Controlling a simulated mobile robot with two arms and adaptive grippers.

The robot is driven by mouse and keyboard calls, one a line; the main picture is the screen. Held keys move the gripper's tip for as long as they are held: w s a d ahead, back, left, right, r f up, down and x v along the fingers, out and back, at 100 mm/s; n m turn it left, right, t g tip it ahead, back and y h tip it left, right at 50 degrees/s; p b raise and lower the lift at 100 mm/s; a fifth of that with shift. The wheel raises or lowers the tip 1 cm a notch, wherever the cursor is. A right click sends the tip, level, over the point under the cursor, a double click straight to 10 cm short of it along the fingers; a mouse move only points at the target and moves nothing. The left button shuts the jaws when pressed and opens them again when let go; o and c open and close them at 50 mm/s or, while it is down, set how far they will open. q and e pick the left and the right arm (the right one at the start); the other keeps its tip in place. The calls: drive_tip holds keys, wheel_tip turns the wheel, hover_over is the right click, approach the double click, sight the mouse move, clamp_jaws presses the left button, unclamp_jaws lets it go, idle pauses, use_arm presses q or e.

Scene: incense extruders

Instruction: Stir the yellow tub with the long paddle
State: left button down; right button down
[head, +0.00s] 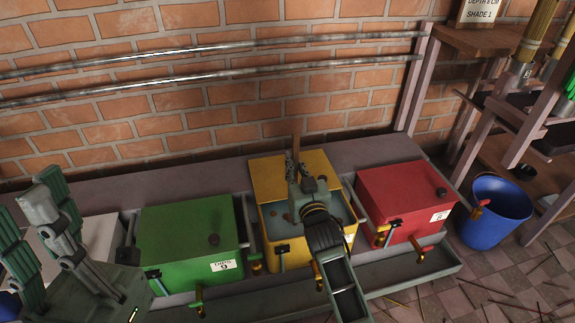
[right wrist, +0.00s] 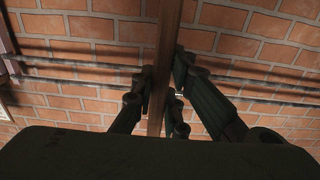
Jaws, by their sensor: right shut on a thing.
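The yellow tub (head: 283,177) stands in the middle of the row in the head view. Its front part is open and shows a greyish liquid with a few brown bits. My right gripper (head: 297,165) is above the tub, shut on the wooden shaft of the long paddle (head: 296,136). The shaft stands nearly upright between the fingers in the right wrist view (right wrist: 166,55). The paddle's lower end is hidden behind my gripper and arm, so its depth in the liquid cannot be told. My left gripper (head: 32,200) is at the far left, open and empty, away from the tubs.
A closed green tub (head: 190,240) stands left of the yellow one and a closed red tub (head: 405,200) right. Taps and a grey trough (head: 420,268) run along the front. A blue bucket (head: 494,212) and a wooden shelf are at the right. A brick wall with pipes is behind.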

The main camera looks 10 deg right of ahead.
drive_tip(key=d+p, duration=0.2)
drive_tip(key=d, duration=0.9)
drive_tip(key=shift+w+d+p, duration=0.2)
drive_tip(key=shift+p, duration=0.15)
